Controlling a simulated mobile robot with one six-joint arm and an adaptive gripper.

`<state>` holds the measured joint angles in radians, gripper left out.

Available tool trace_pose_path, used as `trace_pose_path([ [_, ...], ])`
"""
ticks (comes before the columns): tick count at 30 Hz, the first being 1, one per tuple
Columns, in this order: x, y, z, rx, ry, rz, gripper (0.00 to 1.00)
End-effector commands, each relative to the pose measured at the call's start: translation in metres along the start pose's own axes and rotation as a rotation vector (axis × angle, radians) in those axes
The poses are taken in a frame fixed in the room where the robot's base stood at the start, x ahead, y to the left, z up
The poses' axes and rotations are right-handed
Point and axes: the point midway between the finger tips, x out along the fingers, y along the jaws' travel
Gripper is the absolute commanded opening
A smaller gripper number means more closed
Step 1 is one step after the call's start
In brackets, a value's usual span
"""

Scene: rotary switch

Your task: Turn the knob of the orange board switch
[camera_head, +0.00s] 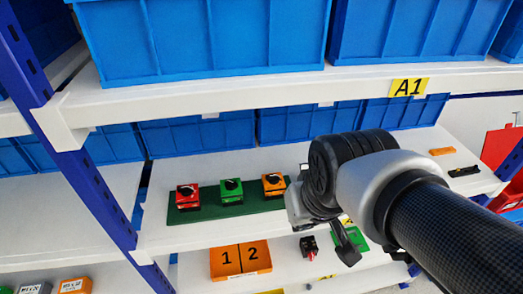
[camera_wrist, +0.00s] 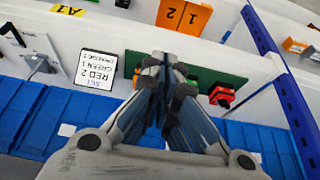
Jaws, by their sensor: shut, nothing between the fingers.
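The orange board switch (camera_head: 274,184) is an orange block with a dark knob on top. It stands at the right end of a green board (camera_head: 231,203) on the middle shelf, with a green switch (camera_head: 231,191) and a red switch (camera_head: 187,197) to its left. My gripper (camera_head: 345,248) is to the right of the orange switch and partly hidden by my wrist. In the wrist view its fingers (camera_wrist: 165,62) are together and empty, in front of the green board. There, a small orange part (camera_wrist: 137,74) shows beside the fingers; the knob's angle is unclear.
Blue bins (camera_head: 205,40) fill the upper shelf (camera_head: 250,92) close above, and more stand behind the board. A card of settings (camera_wrist: 95,64) is near the fingers. An orange box marked 1 and 2 (camera_head: 240,261) sits below. Blue posts (camera_head: 95,185) stand left.

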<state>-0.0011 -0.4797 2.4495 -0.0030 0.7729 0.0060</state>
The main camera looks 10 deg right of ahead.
Motion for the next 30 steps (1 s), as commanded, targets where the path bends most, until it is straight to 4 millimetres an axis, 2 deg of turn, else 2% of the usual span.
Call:
trace_pose_path([
  [5, 0.015, -0.001, -0.034, -0.001, -0.013, 0.0, 0.0],
  [12, 0.056, -0.003, -0.083, -0.003, -0.023, -0.001, 0.0],
  [15, 0.072, -0.003, -0.096, -0.003, -0.023, -0.001, 0.0],
  [23, 0.095, -0.004, -0.102, -0.003, -0.021, -0.002, 0.0],
  [30, 0.142, -0.003, -0.099, -0.003, -0.024, -0.002, 0.0],
])
